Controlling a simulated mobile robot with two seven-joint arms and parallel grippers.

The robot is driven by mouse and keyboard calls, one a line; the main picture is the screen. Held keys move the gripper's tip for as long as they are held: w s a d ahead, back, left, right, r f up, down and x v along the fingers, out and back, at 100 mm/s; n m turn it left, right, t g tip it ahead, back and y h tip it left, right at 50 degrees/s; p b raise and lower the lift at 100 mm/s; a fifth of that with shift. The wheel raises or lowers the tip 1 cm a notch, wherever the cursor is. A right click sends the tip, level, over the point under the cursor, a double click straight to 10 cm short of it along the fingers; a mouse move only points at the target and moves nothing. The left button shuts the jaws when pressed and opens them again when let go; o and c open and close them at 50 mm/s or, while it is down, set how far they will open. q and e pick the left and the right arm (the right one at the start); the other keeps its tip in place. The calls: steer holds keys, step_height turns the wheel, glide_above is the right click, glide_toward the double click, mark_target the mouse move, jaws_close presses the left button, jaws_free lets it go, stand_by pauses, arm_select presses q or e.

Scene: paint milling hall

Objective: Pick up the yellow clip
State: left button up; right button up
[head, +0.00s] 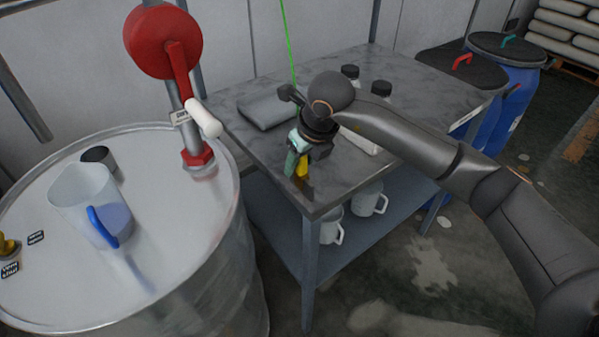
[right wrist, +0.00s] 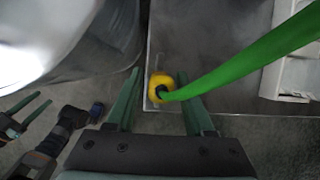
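My right gripper (head: 297,166) appears open, pointing down. My left gripper (right wrist: 43,98) shows at the lower left of the right wrist view, fingers apart and empty.
The metal table (head: 425,105) holds a grey pad (head: 268,110) and dark-capped bottles (head: 350,75). A steel drum (head: 195,250) on the left bears a clear jug (head: 88,200) and a red pump (head: 163,42). White mugs (head: 369,200) stand on the lower shelf.

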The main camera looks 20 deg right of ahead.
jaws_close()
stand_by(0.5)
